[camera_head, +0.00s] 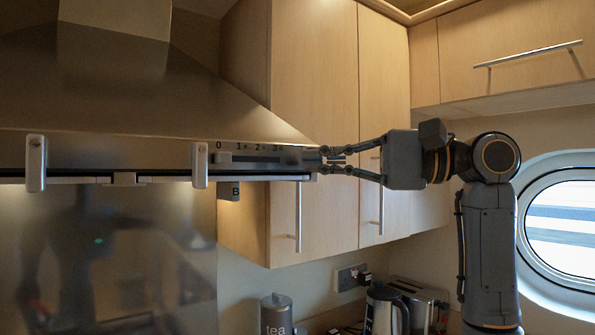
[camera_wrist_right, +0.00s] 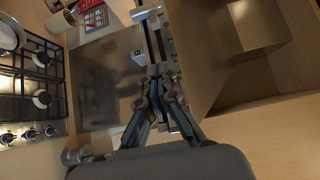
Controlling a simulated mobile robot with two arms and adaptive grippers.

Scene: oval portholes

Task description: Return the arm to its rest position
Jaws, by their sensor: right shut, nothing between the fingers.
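My right gripper (camera_head: 326,158) is at the right end of the range hood's front edge, beside the control strip (camera_head: 260,156) marked 0 to 3. Its fingers are shut and empty, and point left. Whether the fingertips touch the hood cannot be told. My right arm (camera_head: 488,235) rises at the right and bends level toward the hood. In the right wrist view the shut fingers (camera_wrist_right: 160,73) lie along the hood edge. My left gripper is in neither view.
Wooden wall cupboards (camera_head: 310,75) with bar handles stand behind the gripper. An oval porthole (camera_head: 562,230) is right of my arm. A kettle (camera_head: 384,311), toaster (camera_head: 425,298) and tea canister (camera_head: 276,314) stand below. The right wrist view shows a hob (camera_wrist_right: 38,85).

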